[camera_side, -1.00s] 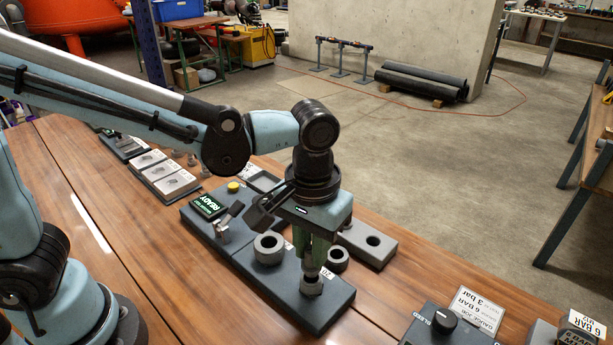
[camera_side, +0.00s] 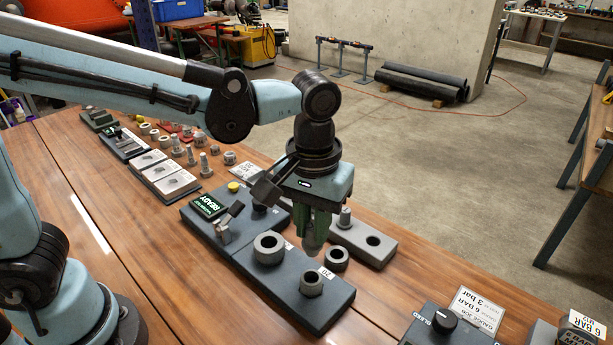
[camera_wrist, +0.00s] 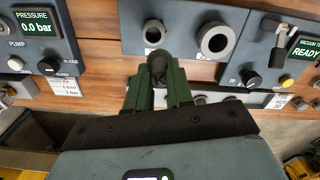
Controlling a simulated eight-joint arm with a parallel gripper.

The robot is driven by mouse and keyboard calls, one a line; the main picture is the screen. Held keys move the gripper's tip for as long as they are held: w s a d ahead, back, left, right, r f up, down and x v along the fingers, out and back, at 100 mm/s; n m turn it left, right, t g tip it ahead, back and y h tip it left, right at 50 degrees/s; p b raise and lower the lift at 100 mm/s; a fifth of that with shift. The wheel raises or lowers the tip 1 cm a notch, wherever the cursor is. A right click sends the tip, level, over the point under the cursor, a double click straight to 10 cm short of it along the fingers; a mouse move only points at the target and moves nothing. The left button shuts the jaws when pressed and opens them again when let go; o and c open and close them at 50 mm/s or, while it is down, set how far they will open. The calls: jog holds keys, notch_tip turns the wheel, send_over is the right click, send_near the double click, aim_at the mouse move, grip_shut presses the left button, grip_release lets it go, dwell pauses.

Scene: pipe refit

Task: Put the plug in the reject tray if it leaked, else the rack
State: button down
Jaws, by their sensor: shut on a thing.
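My gripper (camera_side: 316,228) is shut on a grey plug (camera_side: 312,246), held tip down above the bench behind the test block. In the wrist view my gripper (camera_wrist: 160,85) holds the plug (camera_wrist: 159,64) between green fingers. The block (camera_side: 328,315) has a small collar (camera_side: 311,284) by a "20" label and a larger collar (camera_side: 268,247), both without a plug. A grey holed block (camera_side: 382,247), possibly the rack, has an open hole and an upright peg (camera_side: 345,217). I cannot identify the reject tray. The vacuum test screen (camera_side: 208,206) reads READY; no leak result shows.
A loose grey ring (camera_side: 336,259) lies close by the held plug. A yellow button (camera_side: 233,187) and a lever are on the vacuum unit. Several fittings stand at the back left. A bleed-knob box (camera_side: 445,325) is at the front right. A pressure screen (camera_wrist: 36,19) reads 0.0 bar.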

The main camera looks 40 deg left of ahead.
jog(key=w+a+r+n, duration=0.1)
jog(key=w+a+n, duration=0.55)
jog(key=a, duration=0.25)
jog(key=w+a+r+n, duration=0.1)
jog(key=w+a+n, duration=0.4)
jog(key=a+n, duration=0.3)
jog(key=shift+n, duration=0.25)
jog(key=w+a+f, duration=0.1)
jog(key=a+f, duration=0.1)
jog(key=a, duration=0.1)
jog(key=w+a+f, duration=0.1)
jog(key=a+f, duration=0.2)
jog(key=a, duration=0.1)
jog(key=w+a+f, duration=0.1)
jog(key=a+f, duration=0.1)
jog(key=a, duration=0.2)
jog(key=shift+a+f, duration=0.25)
jog(key=shift+f, duration=1.8)
jog(key=shift+f, duration=0.1)
jog(key=c, duration=1)
grip_release()
